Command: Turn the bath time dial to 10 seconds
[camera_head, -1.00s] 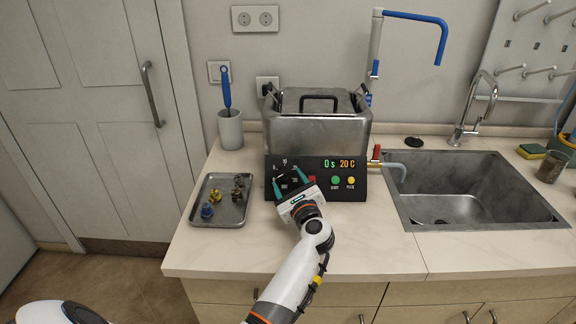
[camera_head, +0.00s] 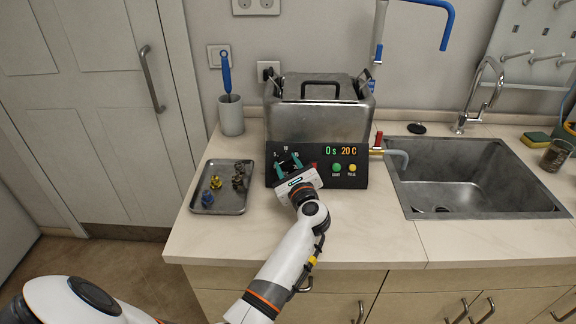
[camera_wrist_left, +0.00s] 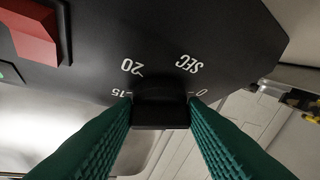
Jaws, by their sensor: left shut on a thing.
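The black control panel (camera_head: 318,179) stands in front of the steel bath (camera_head: 319,117). Its display (camera_head: 341,150) reads 0 s and 20 C. The bath time dial is a black knob (camera_wrist_left: 160,105) at the panel's left, with scale marks including 0, 15, 20 and SEC around it in the left wrist view. My left gripper (camera_head: 289,167) has its green fingers on both sides of the knob and is shut on it. The fingers hide much of the dial in the head view, so its pointer cannot be read. My right gripper is out of view.
A red switch (camera_wrist_left: 33,30) is close to my fingers. A metal tray (camera_head: 222,207) with small parts lies left. The sink (camera_head: 470,180) is right. The front counter is clear.

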